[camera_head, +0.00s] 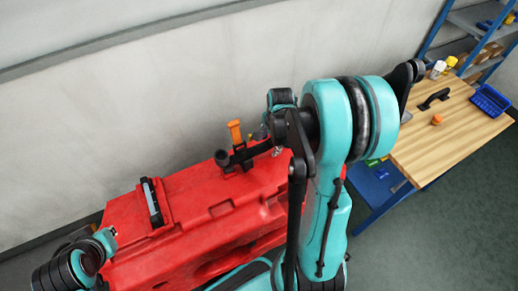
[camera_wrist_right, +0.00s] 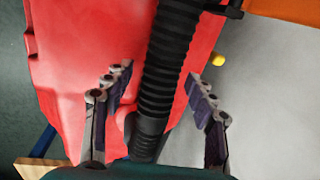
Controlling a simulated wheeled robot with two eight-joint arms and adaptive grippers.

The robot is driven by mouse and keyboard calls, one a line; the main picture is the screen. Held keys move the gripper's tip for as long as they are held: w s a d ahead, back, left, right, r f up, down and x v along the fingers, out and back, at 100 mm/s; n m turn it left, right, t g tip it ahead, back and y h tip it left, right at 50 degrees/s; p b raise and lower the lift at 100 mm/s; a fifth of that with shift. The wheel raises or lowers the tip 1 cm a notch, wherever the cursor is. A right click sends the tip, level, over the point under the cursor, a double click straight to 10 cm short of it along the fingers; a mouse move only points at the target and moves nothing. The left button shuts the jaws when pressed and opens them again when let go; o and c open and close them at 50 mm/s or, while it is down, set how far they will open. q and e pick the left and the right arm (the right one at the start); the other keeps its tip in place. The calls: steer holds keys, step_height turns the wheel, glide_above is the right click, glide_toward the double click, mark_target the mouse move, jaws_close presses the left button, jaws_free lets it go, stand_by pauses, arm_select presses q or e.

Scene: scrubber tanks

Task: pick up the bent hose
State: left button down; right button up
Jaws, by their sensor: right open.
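The bent hose (camera_wrist_right: 172,62), black and ribbed, runs from the top of the right wrist view down to a smooth cuff near the bottom. My right gripper (camera_wrist_right: 158,78) is open, with one finger on each side of the hose and a visible gap on both sides. The hose lies over the red tank (camera_wrist_right: 85,50), which also shows in the head view (camera_head: 190,248). In the head view my right arm covers part of the tank, and I cannot clearly pick out the hose there.
An orange upright handle (camera_head: 235,132) stands at the tank's back edge, and a black-and-grey latch (camera_head: 151,202) sits on its top. A pale wall (camera_head: 150,110) is close behind. To the right is a wooden workbench (camera_head: 440,140) with a blue basket (camera_head: 490,100).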

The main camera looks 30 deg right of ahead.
steer(key=shift+s+r, duration=0.1)
jaws_close()
